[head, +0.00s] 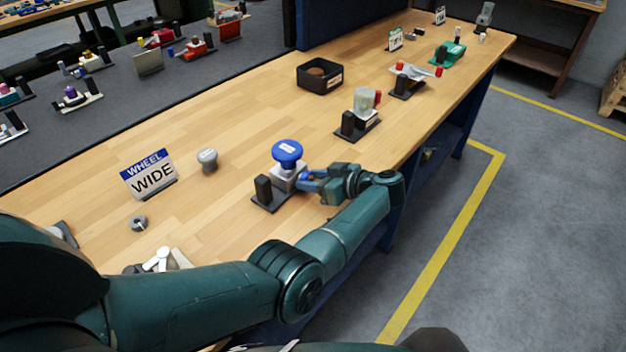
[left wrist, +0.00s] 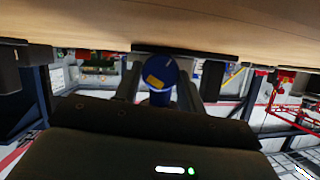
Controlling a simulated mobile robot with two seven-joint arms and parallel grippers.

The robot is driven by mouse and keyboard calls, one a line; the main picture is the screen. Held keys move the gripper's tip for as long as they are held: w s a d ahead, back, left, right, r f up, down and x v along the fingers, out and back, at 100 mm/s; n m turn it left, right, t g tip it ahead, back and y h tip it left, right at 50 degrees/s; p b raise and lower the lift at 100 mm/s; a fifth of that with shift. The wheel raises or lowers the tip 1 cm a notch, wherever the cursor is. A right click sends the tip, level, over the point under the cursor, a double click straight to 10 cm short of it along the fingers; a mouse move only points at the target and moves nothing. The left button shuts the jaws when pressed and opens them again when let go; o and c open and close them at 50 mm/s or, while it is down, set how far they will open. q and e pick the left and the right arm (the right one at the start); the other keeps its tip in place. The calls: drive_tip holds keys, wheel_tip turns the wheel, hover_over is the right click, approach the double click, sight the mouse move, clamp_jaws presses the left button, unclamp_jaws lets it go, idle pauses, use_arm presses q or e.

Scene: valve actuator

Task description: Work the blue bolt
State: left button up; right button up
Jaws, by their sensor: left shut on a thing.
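The blue bolt (head: 307,184) sticks out from the right side of a white valve body (head: 284,176), low above the bench. In the left wrist view the blue bolt (left wrist: 156,68) shows a round blue end with a yellow mark. My left gripper (head: 318,184) reaches it from the right. Its dark fingers stand on either side of the bolt in the left wrist view (left wrist: 160,92), and it is shut on the bolt. A blue round knob (head: 288,150) tops the valve body. My right gripper is not in view.
The valve stands on a black base (head: 271,202) with a short black post (head: 263,187). A "WHEEL WIDE" sign (head: 150,176) and a grey knob (head: 207,159) stand to the left. A black box (head: 320,87) and other fixtures are further back. Bare wood lies between them.

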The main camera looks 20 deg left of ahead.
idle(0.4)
use_arm(q)
drive_tip(key=o, duration=0.7)
drive_tip(key=shift+d, duration=0.1)
